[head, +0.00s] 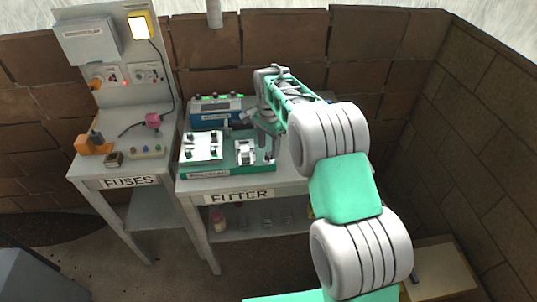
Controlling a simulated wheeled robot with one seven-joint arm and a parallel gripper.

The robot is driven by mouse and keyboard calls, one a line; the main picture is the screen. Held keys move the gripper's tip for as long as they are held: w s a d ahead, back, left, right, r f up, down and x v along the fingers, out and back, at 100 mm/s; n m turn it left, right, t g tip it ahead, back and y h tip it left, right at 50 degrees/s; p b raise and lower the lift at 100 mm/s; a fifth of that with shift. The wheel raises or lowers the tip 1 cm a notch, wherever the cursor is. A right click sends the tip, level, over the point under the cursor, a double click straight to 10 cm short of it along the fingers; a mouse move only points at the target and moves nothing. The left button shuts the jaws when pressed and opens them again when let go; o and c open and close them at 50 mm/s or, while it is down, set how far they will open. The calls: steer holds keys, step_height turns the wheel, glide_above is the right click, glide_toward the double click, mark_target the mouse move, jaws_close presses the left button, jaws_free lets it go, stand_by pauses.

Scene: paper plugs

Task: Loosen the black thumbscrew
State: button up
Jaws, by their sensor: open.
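A green fixture board (226,171) lies on the table marked FITTER. A white plate (203,147) on its left half carries several small dark knobs. A smaller white and metal part (245,152) sits on its right half. The black thumbscrew is too small to tell for sure among these dark parts. My gripper (267,153) is open and points down over the right end of the board. I see nothing between its fingers, and I cannot tell whether it touches anything. My arm comes in from the right and hides the table's right part.
A blue unit (216,111) with green lights stands behind the board. The FUSES bench (125,171) to the left holds an orange block (93,145), a pink part (152,120) and a lamp (140,27) above. Brick walls close the back and right.

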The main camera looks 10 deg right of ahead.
mark_target(269, 154)
steer(key=shift+f+b, duration=0.75)
steer(key=shift+f, duration=0.8)
steer(key=shift+c, duration=0.2)
jaws_close()
steer(key=shift+n, duration=0.8)
steer(key=shift+o, duration=0.2)
jaws_free()
